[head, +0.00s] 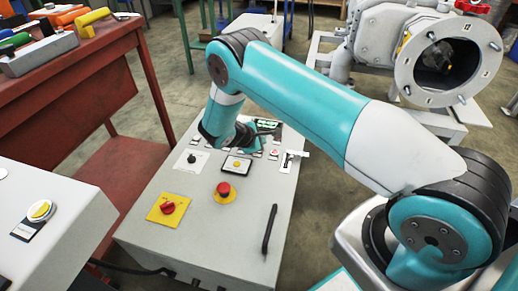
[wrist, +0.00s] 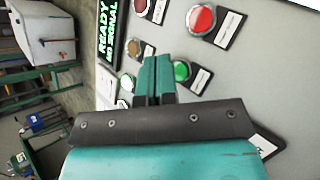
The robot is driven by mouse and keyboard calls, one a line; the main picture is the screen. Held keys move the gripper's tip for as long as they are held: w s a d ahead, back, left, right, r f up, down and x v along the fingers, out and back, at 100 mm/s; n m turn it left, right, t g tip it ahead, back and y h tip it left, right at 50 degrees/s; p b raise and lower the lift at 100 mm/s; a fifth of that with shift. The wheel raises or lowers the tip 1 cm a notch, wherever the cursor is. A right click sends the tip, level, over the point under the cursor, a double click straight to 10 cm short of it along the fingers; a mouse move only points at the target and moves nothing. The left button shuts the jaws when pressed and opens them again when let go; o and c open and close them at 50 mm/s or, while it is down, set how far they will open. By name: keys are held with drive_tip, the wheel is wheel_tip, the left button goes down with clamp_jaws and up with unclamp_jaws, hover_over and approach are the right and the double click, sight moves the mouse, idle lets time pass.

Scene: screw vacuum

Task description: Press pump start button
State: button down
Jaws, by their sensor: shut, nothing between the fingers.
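The grey control box (head: 190,225) stands in the middle of the head view, with my arm reaching over its far end. In the head view my arm partly hides this area.
A bright red button (wrist: 201,19), a dark red one (wrist: 141,6) and an amber one (wrist: 133,47) are close by. A display (wrist: 113,32) reads "READY NO SIGNAL". A red emergency knob (head: 224,189) and red rotary switch (head: 168,208) stick up nearer in the head view.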

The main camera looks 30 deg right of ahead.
idle(0.3)
drive_tip(key=shift+f+b, duration=0.3)
drive_tip(key=shift+f, duration=0.1)
drive_tip(key=shift+f+b, duration=0.3)
drive_tip(key=shift+f, duration=0.15)
idle(0.5)
drive_tip(key=shift+r, duration=0.1)
drive_tip(key=shift+r+p, duration=0.7)
drive_tip(key=shift+r, duration=0.05)
wheel_tip(320, 180, up, 5)
drive_tip(key=p, duration=0.4)
drive_tip(key=shift+r, duration=0.1)
idle(0.8)
